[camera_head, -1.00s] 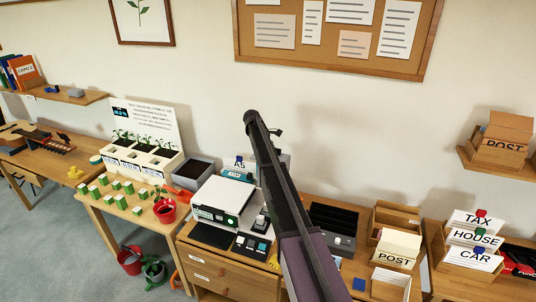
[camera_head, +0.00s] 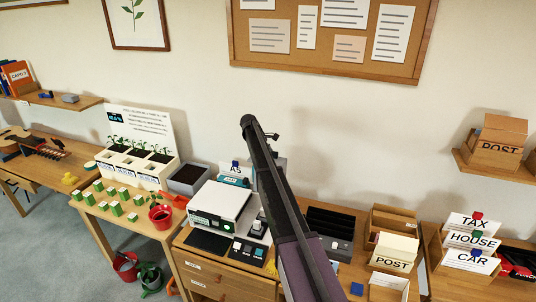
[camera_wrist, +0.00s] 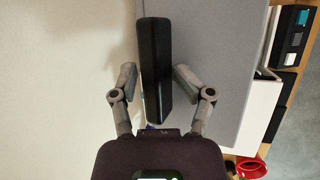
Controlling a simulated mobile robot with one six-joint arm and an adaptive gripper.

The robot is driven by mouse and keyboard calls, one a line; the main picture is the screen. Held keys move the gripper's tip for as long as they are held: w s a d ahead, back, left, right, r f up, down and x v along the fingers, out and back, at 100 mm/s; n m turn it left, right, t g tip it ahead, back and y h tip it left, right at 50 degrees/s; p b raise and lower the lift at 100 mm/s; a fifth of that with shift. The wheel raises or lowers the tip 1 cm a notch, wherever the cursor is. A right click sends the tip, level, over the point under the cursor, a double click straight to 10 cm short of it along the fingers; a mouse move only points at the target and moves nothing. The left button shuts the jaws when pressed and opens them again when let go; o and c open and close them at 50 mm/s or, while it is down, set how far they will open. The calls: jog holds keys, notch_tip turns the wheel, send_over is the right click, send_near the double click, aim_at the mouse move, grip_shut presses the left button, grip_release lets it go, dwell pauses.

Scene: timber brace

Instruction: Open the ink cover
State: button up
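In the wrist view, my gripper (camera_wrist: 156,78) has its two grey fingers spread wide, one on each side of a long black block (camera_wrist: 156,65). The block stands out against a large flat grey panel (camera_wrist: 215,60); gaps show between it and the fingertips. I cannot tell whether the block or the panel is the ink cover; no label shows. In the head view, a white printer-like machine (camera_head: 221,203) stands on the wooden desk, left of my dark arm.
A dark control pad (camera_head: 250,250) lies before the machine. A teal file box (camera_head: 235,176) and a dark soil tray (camera_head: 188,178) stand behind it. A black slotted tray (camera_head: 331,220) and a POST box (camera_head: 393,253) are to the right. Seedlings stand at left.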

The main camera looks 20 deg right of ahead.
jog(key=shift+s+a, duration=0.5)
jog(key=shift+s, duration=0.2)
jog(key=s+a+f+m+t+h+b, duration=0.1)
jog(key=s+a+f+t+b, duration=0.1)
jog(key=s+a+f+b, duration=0.4)
jog(key=s+a+f+t+h+b, duration=0.1)
jog(key=s+a+f+h+b, duration=0.1)
jog(key=s+a+b, duration=0.4)
jog(key=s+a+f+m+t+h+b, duration=0.1)
jog(key=s+f+t+h+b, duration=0.2)
jog(key=s+f+b, duration=0.3)
notch_tip(320, 180, down, 4)
jog(key=t+b, duration=0.1)
jog(key=b, duration=0.9)
jog(key=shift+a+h, duration=0.15)
jog(key=shift+h, duration=0.15)
dwell(0.4)
jog(key=shift+s, duration=0.1)
jog(key=shift+s+a+r, duration=0.1)
jog(key=shift+a, duration=0.05)
dwell(0.4)
jog(key=p+v, duration=0.6)
jog(key=v, duration=0.9)
jog(key=shift+a+r, duration=0.15)
jog(key=shift+r, duration=0.2)
dwell(1.5)
